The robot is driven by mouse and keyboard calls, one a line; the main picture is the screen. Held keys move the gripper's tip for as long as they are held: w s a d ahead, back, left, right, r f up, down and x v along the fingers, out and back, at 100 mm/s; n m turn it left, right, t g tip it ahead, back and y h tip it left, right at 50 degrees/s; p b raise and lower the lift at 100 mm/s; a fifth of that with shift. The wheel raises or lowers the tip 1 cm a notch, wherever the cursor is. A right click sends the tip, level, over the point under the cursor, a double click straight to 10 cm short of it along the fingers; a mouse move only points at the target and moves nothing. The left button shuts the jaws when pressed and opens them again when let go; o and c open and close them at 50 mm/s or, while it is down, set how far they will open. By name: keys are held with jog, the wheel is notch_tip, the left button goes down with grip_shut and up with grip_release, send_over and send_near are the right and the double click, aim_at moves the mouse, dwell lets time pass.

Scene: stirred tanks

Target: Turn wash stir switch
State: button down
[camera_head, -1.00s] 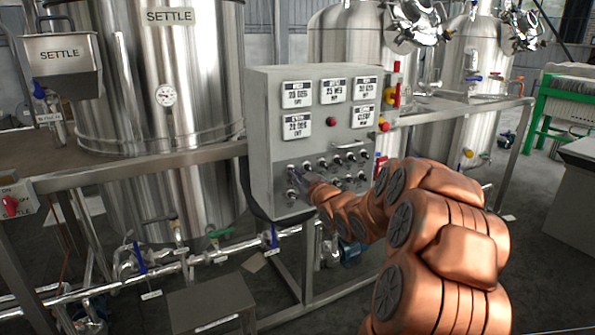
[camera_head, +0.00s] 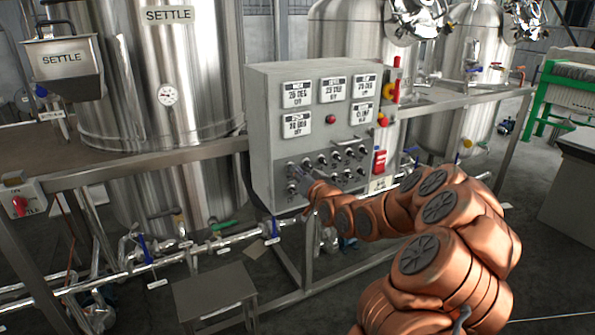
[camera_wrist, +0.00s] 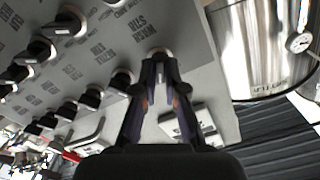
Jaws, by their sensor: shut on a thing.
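The grey control panel (camera_head: 270,120) stands in the middle of the head view, with rows of small black switches on its lower front. My gripper (camera_head: 297,174) reaches the left end of these rows. In the wrist view my gripper (camera_wrist: 160,75) has its fingers closed on a switch (camera_wrist: 157,55) at the end of a row. The fingers hide most of that switch. The panel print beside it reads "WASH STIR" (camera_wrist: 140,18), seen upside down. Other black switches (camera_wrist: 64,24) sit along the rows to the left in the wrist view.
Steel tanks (camera_head: 165,100) stand behind the panel, with a steel frame rail (camera_head: 130,172) in front. A low metal stool (camera_head: 215,290) stands on the floor at the lower middle. A red-and-yellow main switch (camera_head: 391,92) is on the panel's right side.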

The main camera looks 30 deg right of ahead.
jog(key=shift+m, duration=0.4)
jog(key=c, duration=1.2)
grip_release()
jog(key=shift+c, duration=0.2)
jog(key=s, duration=0.7)
jog(key=shift+s+a, duration=0.25)
jog(key=shift+a, duration=0.1)
